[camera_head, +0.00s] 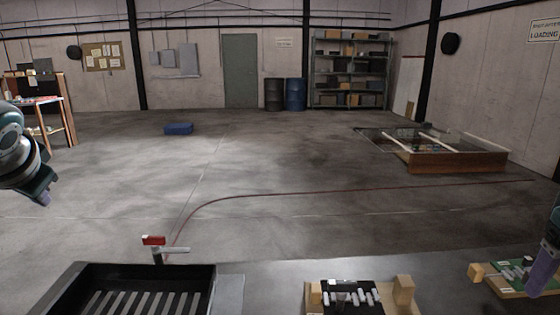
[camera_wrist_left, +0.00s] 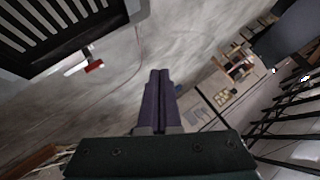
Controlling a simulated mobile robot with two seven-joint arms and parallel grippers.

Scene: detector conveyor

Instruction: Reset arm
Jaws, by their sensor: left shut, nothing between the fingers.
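My left gripper (camera_head: 44,199) hangs at the left edge of the head view, raised over open floor and away from any object. In the left wrist view its two purple fingers (camera_wrist_left: 160,74) lie together, shut with nothing between them. My right gripper (camera_head: 541,279) shows partly at the right edge of the head view, its purple finger pointing down beside a green board (camera_head: 512,277) on a wooden fixture. Whether it is open or touches the board I cannot tell.
A black slotted tray (camera_head: 90,273) stands at the front left, with a red-topped handle (camera_head: 153,240) behind it. A wooden fixture with dark board and white parts (camera_head: 350,296) is at the front middle. A blue box (camera_head: 179,128) lies on the open floor; a low wooden frame (camera_head: 455,162) is right.

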